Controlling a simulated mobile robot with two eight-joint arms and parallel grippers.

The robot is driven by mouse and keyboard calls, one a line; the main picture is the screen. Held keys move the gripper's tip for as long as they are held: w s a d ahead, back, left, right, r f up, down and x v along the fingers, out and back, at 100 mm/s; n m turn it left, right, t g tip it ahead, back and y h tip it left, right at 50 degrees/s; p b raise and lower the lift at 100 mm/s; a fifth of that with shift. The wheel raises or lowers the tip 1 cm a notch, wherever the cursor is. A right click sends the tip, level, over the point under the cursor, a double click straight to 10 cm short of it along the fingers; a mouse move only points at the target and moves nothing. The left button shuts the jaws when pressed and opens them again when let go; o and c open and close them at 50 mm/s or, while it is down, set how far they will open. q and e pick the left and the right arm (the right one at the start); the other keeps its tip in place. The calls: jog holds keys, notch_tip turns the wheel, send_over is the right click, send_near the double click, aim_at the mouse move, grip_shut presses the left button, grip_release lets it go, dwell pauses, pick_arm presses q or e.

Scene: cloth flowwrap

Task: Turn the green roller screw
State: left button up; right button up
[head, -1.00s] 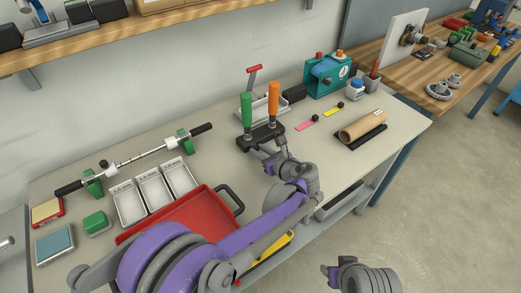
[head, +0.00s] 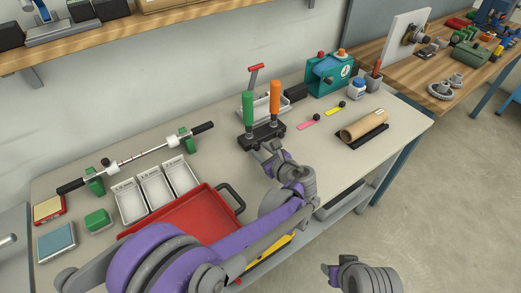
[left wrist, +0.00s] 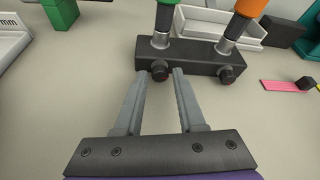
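A black block (head: 262,137) on the grey table carries a green-handled roller (head: 248,108) and an orange-handled roller (head: 274,100), both upright. In the left wrist view, the block (left wrist: 198,58) has two dark knob screws on its front face. The green roller's screw (left wrist: 160,71) is below the green handle (left wrist: 166,18); the other screw (left wrist: 227,73) is below the orange handle. My left gripper (left wrist: 159,77) is open, with its fingertips to either side of the green roller's screw; I cannot tell whether they touch it. My right gripper (head: 330,270) is low in the head view, away from the table.
A white tray (head: 262,106) stands behind the block. A red tray (head: 190,215) lies to the left, near my left arm. Pink (head: 308,122) and yellow (head: 334,111) strips and a cardboard roll (head: 364,126) lie to the right. Bare table surrounds the block's front.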

pick_arm(q)
jog(key=p+v, duration=0.1)
jog(key=v, duration=0.9)
jog(key=shift+s, duration=0.2)
